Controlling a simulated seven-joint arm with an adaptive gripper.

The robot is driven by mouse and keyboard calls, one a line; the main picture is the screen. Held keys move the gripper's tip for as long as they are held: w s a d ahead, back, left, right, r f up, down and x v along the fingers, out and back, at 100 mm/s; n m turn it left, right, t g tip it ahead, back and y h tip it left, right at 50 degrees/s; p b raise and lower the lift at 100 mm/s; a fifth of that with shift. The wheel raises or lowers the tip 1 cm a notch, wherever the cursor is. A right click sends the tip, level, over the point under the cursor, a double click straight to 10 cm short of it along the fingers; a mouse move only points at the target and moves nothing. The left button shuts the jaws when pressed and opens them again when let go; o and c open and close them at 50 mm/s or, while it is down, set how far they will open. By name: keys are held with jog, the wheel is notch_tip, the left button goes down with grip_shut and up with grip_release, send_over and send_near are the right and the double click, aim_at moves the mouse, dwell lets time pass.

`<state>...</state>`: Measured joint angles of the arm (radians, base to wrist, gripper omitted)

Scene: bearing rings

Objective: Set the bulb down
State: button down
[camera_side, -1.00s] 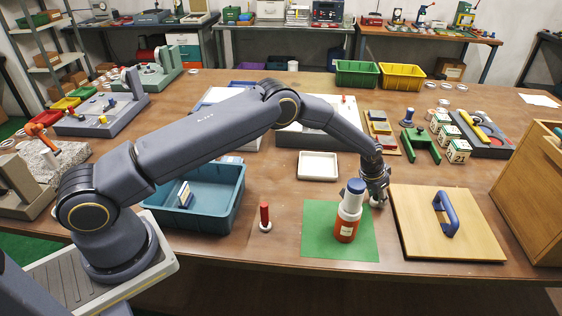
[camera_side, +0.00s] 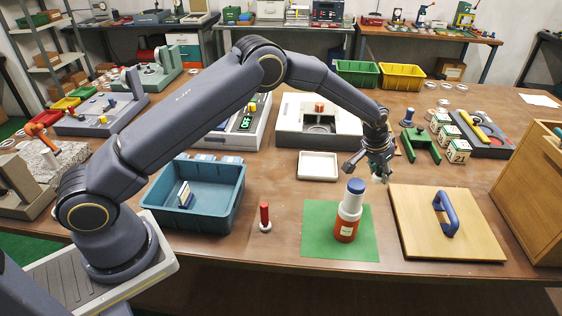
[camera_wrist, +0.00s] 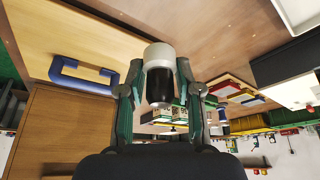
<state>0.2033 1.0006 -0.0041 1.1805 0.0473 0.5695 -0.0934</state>
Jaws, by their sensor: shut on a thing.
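My gripper (camera_side: 378,171) is above the table, behind and to the right of the bottle and near the back left corner of the wooden board. Its fingers are shut on the bulb, which has a pale rounded part and a dark part (camera_wrist: 160,82) in the wrist view. In the side view, only a small pale bit of the bulb (camera_side: 378,179) shows under the fingers. The bulb looks clear of the table, but the exact gap cannot be told.
A white and red bottle with a blue cap (camera_side: 349,213) stands on a green mat (camera_side: 316,240). The wooden board with a blue handle (camera_side: 468,240) lies to its right. A white tray (camera_side: 318,166), a teal bin (camera_side: 222,208) and a red peg (camera_side: 265,216) are to the left.

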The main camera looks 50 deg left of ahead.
jog(key=s+a+r+n+g+y, duration=0.1)
jog(key=s+a+n+y, duration=0.1)
jog(key=s+a+n, duration=0.65)
jog(key=s+a+r+n+g+y, duration=0.15)
jog(key=s+a+n, duration=0.35)
jog(key=s, duration=0.7)
jog(key=s+a+r+n+g+y, duration=0.1)
jog(key=s+a+n+g+y, duration=0.1)
jog(key=s+a+n, duration=0.65)
jog(key=m, duration=0.2)
send_over(275, 186)
jog(key=d, duration=0.1)
jog(key=f, duration=0.9)
jog(key=shift+s+d+f, duration=0.15)
jog(key=shift+s+d, duration=0.05)
jog(key=shift+w+f, duration=0.15)
jog(key=shift+f, duration=0.1)
jog(key=shift+w+f, duration=0.1)
jog(key=shift+f, duration=1.45)
jog(key=shift+f, duration=0.15)
jog(key=c, duration=0.8)
grip_release()
jog(key=shift+h, duration=0.25)
